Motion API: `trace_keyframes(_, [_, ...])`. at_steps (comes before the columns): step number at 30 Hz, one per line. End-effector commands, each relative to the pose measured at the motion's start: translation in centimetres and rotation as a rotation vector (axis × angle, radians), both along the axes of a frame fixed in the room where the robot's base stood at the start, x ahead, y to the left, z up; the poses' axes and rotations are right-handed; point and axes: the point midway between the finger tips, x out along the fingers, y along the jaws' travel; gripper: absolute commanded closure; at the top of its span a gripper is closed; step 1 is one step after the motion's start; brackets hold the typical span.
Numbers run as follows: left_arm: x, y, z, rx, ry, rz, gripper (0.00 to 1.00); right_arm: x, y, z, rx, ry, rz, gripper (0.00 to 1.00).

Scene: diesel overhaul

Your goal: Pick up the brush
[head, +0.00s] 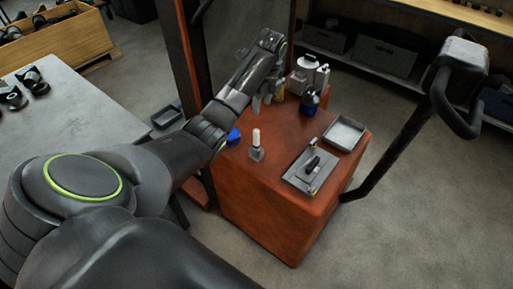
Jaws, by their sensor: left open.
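A red-orange cabinet (258,209) carries the small items. A grey plate (298,181) on its top holds a dark, slim object (313,164) that may be the brush; it is too small to be sure. A white upright piece on a grey base (256,153) stands left of the plate. My left gripper (262,101) is open above the cabinet's back part, apart from the plate and to its upper left. Its own wrist and arm hide part of the cabinet's back left. My right gripper is out of view.
An empty shallow tray (345,134) lies right of the plate. White containers and a dark blue bottle (310,103) stand behind, close to my left gripper. A blue item (234,137) sits at the left edge. A black post (398,150) rises at the right.

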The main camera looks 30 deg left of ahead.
Motion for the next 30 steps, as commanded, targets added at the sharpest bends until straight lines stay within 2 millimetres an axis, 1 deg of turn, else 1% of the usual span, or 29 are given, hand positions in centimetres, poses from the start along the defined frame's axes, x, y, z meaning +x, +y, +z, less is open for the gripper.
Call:
trace_keyframes(1, [0.0,0.1,-0.8,0.0,0.001,0.001,0.56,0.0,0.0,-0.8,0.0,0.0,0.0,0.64])
trace_keyframes(27, [0.0,1.2,-10.1,0.001,-0.001,0.004,0.56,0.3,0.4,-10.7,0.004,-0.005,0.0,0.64])
trace_keyframes(30, [0.0,1.4,-11.4,0.0,0.002,0.003,0.56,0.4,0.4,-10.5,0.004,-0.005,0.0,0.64])
